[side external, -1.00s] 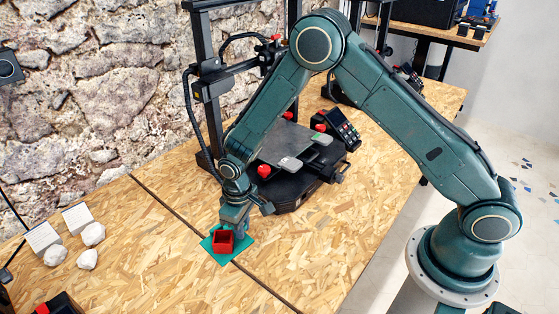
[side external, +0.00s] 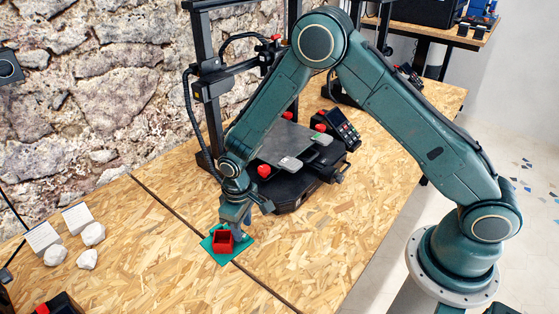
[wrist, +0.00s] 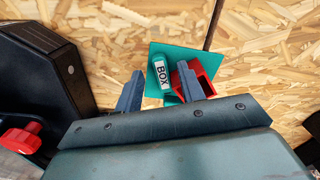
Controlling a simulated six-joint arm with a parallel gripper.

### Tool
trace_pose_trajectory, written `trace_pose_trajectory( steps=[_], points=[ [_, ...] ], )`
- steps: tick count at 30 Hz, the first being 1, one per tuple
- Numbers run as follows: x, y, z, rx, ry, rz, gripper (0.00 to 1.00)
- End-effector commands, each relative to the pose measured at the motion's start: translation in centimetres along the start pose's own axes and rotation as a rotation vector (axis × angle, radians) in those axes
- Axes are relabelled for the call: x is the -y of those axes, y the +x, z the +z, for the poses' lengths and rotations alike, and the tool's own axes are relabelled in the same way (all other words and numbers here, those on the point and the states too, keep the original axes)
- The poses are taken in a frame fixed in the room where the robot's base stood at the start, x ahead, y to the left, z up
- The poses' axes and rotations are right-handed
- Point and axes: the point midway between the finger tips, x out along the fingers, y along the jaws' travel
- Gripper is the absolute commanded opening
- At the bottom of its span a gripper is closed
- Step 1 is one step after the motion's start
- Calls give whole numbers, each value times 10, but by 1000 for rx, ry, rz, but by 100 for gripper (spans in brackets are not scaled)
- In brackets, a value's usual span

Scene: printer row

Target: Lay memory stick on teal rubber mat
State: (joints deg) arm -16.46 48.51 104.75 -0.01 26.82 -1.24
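The mat (side external: 222,258) and the red box (side external: 223,241) also show in the side view, where I cannot make out the stick. My gripper (wrist: 160,72) is open, its fingers apart on either side of the stick with gaps to it. The right finger overlaps the red box in the picture. In the side view my gripper (side external: 234,214) hangs just over the mat's back edge.
A black printer with a grey plate (side external: 285,143) and red knobs stands behind the mat. White rocks (side external: 92,234) and two white blocks (side external: 42,237) are at the left. A dark seam runs across the wooden table.

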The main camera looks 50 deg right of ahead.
Motion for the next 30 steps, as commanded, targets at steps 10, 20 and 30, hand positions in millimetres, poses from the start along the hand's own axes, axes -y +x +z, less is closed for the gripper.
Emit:
trace_pose_trajectory(
  steps=[10,20,30],
  points=[
    [0,-44,-1,-3,0,0,39],
    [0,-96,0,-3,0,0,39],
    [0,-122,0,1,-1,0,39]
  ],
)
